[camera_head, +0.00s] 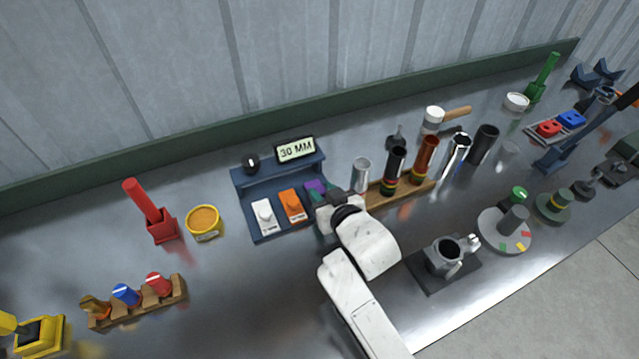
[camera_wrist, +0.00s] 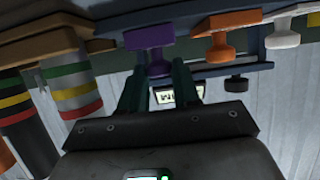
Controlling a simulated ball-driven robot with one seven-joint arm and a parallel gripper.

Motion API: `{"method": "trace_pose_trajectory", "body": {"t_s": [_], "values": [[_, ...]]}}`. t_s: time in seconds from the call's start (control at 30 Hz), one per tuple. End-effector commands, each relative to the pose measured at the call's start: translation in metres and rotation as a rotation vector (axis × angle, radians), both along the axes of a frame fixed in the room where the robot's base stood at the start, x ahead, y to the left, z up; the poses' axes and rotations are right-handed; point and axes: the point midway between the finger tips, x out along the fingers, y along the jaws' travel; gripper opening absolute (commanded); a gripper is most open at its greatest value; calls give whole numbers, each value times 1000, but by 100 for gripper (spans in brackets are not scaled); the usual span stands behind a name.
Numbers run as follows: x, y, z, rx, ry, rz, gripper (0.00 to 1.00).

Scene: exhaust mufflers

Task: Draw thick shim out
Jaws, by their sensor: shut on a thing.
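The purple shim (camera_head: 315,187) is in the blue rack (camera_head: 262,238), right of the orange shim (camera_head: 291,205) and the white shim (camera_head: 264,216). In the wrist view the purple shim (camera_wrist: 150,36) looks the thickest of the three, though it is also the nearest. My gripper (camera_head: 327,195) reaches into the right end of the rack. In the wrist view my gripper (camera_wrist: 158,82) has its two dark green fingers on either side of the purple shim's knob, shut on it. The shim's far end is hidden.
A wooden stand (camera_head: 400,194) with banded tubes stands close right of my gripper. A "30 MM" sign (camera_head: 296,150) and a black knob (camera_head: 251,163) top the rack. Bare bench lies in front of the rack.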

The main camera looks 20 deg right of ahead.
Motion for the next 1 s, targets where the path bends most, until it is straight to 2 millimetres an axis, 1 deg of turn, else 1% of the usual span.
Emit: {"method": "trace_pose_trajectory", "body": {"t_s": [0.03, 0.23, 0.27, 0.47, 0.77, 0.87, 1.0], "values": [[-3, 0, -2, -1, 5, -1, 0], [-3, 0, -3, -1, 7, -1, 0], [-3, 0, -3, -1, 7, -1, 34], [-2, 0, -2, -1, 5, -1, 53], [-4, 0, -1, 0, 4, -1, 54], [-12, 0, 1, 0, 4, 0, 54], [-32, 0, 10, 1, 3, 0, 54]]}}
